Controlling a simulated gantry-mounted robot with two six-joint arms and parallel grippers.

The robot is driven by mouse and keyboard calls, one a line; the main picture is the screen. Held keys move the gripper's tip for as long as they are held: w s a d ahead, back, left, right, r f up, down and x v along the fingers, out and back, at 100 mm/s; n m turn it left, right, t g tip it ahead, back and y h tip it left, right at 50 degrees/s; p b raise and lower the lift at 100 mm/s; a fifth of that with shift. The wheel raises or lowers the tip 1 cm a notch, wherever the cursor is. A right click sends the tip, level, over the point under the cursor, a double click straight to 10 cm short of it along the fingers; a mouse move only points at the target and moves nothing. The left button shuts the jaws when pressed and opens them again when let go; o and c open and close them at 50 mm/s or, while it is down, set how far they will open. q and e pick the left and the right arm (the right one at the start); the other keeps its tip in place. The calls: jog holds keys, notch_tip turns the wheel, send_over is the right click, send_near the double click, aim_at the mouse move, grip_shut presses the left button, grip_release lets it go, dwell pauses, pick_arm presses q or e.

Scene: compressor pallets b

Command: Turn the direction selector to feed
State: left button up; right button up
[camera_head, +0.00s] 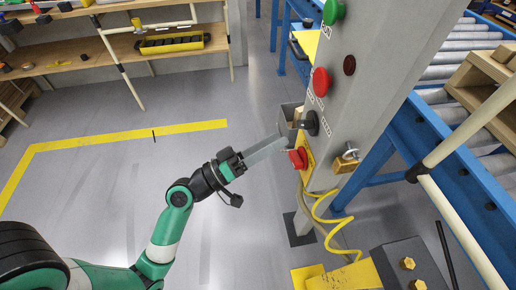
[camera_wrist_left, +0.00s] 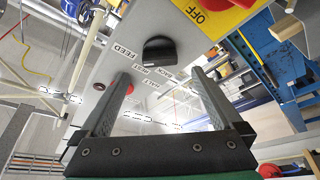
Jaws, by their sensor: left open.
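The direction selector is a black knob (camera_head: 309,123) on the side of a grey control post (camera_head: 345,100). It also shows in the left wrist view (camera_wrist_left: 158,50), with the printed word FEED to its left and more lettering below it. I cannot tell which mark it points to. My left gripper (camera_head: 284,135) is open and empty, its fingers reaching towards the knob from the left. In the left wrist view the fingertips (camera_wrist_left: 161,73) stand to either side of and below the knob, which appears beyond them; no contact is visible. My right gripper is not in view.
A red button (camera_head: 298,158) on a yellow plate sits just below the knob. A red button (camera_head: 320,82), dark red lamp (camera_head: 349,65) and green button (camera_head: 333,12) sit higher. A padlock (camera_head: 346,161) and yellow cable (camera_head: 322,212) are nearby. The floor on the left is clear.

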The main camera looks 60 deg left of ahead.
pick_arm(q)
jog(key=shift+v, duration=2.3)
